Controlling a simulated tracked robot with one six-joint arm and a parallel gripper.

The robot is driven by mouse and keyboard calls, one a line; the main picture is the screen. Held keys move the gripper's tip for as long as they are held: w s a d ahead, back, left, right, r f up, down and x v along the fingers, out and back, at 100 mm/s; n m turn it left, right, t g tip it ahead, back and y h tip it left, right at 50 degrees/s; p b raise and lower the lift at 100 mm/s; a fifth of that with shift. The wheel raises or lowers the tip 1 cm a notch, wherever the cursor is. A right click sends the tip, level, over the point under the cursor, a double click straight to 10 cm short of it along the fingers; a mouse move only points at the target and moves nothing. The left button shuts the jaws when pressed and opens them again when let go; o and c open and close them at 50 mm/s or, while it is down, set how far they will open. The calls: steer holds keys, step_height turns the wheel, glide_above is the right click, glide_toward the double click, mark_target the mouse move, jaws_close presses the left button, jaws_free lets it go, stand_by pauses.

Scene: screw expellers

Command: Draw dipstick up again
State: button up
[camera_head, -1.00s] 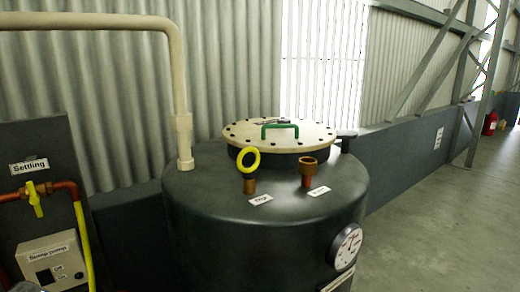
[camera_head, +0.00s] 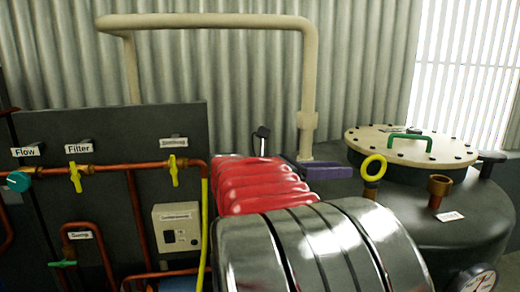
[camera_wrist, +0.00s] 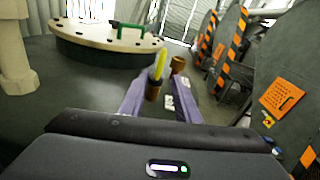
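The dipstick shows as a yellow ring handle (camera_head: 373,167) standing upright in a brown fitting (camera_head: 370,191) on top of the dark tank (camera_head: 470,215). In the wrist view the ring (camera_wrist: 160,66) is seen nearly edge-on, above its fitting (camera_wrist: 152,92). My gripper (camera_wrist: 160,82) is open, with its two purple fingers apart and the dipstick in view between them. In the head view my gripper (camera_head: 345,172) is just left of the ring, with a small gap between. It holds nothing.
A second, open brown fitting (camera_head: 439,190) stands right of the dipstick. Behind are a cream bolted lid (camera_head: 370,139) with a green handle (camera_head: 410,140) and a cream pipe (camera_head: 309,90). Left is a panel (camera_head: 120,125) with yellow-handled valves. Dark machines (camera_wrist: 285,80) with orange-striped edges show at right.

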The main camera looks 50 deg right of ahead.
mark_target(383, 159)
steer(key=shift+s+d+r+g, duration=0.35)
steer(key=shift+d+r+g, duration=0.3)
steer(key=shift+r, duration=0.2)
steer(key=shift+s+d, duration=0.1)
steer(key=x, duration=1.3)
steer(key=shift+d, duration=0.25)
steer(key=shift+s+r, duration=0.1)
steer(key=shift+r, duration=0.05)
jaws_close()
